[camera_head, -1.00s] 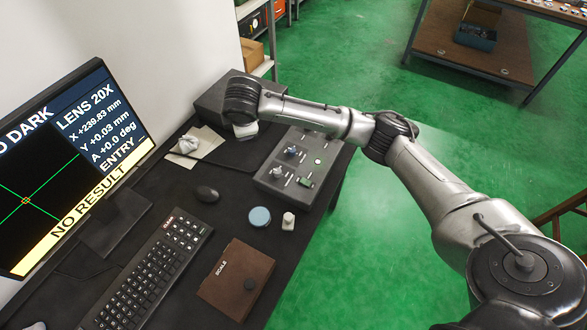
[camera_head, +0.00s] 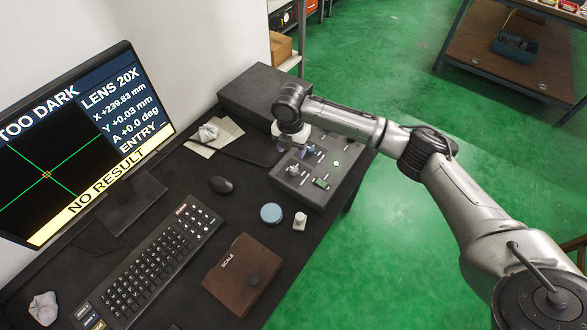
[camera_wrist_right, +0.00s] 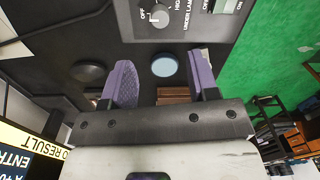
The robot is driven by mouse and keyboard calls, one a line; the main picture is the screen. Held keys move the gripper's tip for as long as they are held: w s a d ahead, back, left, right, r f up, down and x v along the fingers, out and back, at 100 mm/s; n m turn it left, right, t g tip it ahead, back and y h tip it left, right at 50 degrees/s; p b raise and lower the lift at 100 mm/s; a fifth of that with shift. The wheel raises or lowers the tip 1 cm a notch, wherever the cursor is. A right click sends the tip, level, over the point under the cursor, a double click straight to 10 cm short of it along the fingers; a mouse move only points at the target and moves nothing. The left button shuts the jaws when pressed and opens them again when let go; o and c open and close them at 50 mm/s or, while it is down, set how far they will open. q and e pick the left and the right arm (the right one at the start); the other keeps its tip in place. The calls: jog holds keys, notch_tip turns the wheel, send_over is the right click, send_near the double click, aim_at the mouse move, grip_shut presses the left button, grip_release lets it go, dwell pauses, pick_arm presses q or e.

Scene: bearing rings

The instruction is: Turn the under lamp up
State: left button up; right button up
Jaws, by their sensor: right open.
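The under-lamp knob (camera_wrist_right: 160,17) is a grey dial at the top of the right wrist view, with OFF and UNDER LAMP printed beside it. It sits on a dark control box (camera_head: 330,190), and in the head view the same knob (camera_head: 293,170) is at the box's near left. My right gripper (camera_wrist_right: 162,78) is open, its two purple fingers apart with nothing between them. In the head view its pale body (camera_head: 285,130) hangs by the box's far left; its fingertips are hard to make out there. My left gripper is not in view.
A second knob (camera_head: 307,152) and a green switch (camera_head: 321,183) are on the box. A monitor (camera_head: 85,150) reads TOO DARK and NO RESULT.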

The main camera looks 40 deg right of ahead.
aim_at(293, 169)
jog(key=f+b, duration=0.1)
jog(key=f, duration=0.4)
jog(key=f+b, duration=0.1)
jog(key=f, duration=0.4)
jog(key=shift+s+d+f, duration=0.1)
jog(key=shift+s+f, duration=0.1)
jog(key=shift+f, duration=0.05)
